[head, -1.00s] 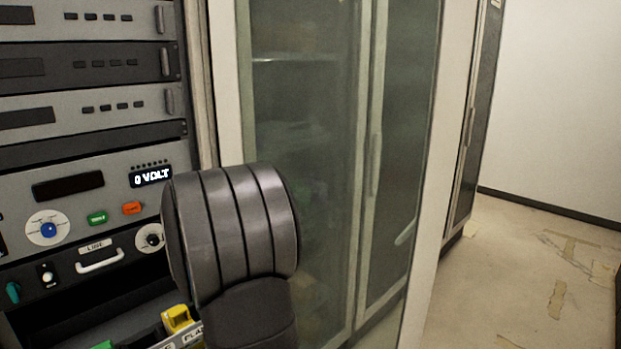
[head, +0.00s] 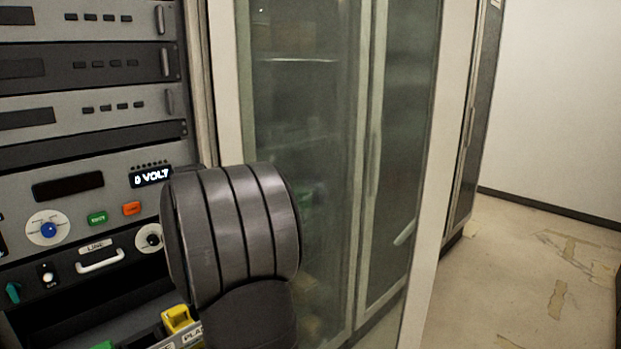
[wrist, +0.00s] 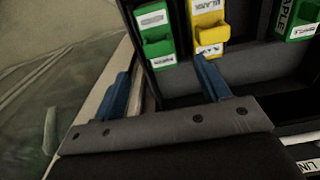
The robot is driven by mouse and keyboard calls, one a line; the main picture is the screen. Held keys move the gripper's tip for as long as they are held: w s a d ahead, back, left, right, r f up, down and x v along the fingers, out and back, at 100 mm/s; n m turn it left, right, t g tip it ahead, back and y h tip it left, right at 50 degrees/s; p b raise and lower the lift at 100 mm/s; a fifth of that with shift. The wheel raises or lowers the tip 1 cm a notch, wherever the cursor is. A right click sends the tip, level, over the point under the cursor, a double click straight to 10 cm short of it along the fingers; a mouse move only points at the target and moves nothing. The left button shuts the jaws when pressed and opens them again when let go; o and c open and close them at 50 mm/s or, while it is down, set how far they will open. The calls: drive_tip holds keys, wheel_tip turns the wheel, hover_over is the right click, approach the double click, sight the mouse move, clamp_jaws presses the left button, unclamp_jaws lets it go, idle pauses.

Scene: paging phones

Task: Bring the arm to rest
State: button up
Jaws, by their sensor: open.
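My arm (head: 235,240), dark with a ribbed joint, stands in front of the rack in the head view. My gripper (wrist: 163,82) shows in the wrist view, its two blue fingers wide apart with nothing between them. Its right finger appears close below the yellow labelled block; I cannot tell whether they touch. The gripper's fingers are hidden in the head view.
The equipment rack (head: 90,160) fills the left, with a "0 VOLT" display (head: 151,177) and a white handle (head: 100,261). Yellow (wrist: 209,25) and green (wrist: 157,30) labelled blocks sit in it. A glass-door cabinet (head: 300,130) stands right of my arm. Floor (head: 500,270) lies open at the right.

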drive_tip(key=s+a+r+n, duration=0.1)
drive_tip(key=s+a+r, duration=0.45)
drive_tip(key=a, duration=0.35)
drive_tip(key=shift+m, duration=0.5)
drive_tip(key=s+f, duration=0.2)
drive_tip(key=f, duration=0.3)
drive_tip(key=s+a+f, duration=0.1)
drive_tip(key=s+f, duration=0.1)
drive_tip(key=f, duration=0.4)
drive_tip(key=s+a+f, duration=0.1)
drive_tip(key=s+f, duration=0.1)
drive_tip(key=f, duration=0.3)
drive_tip(key=shift+a+f, duration=0.15)
drive_tip(key=shift+f, duration=0.05)
wheel_tip(320, 180, up, 2)
drive_tip(key=shift+r, duration=0.2)
drive_tip(key=shift+c, duration=0.2)
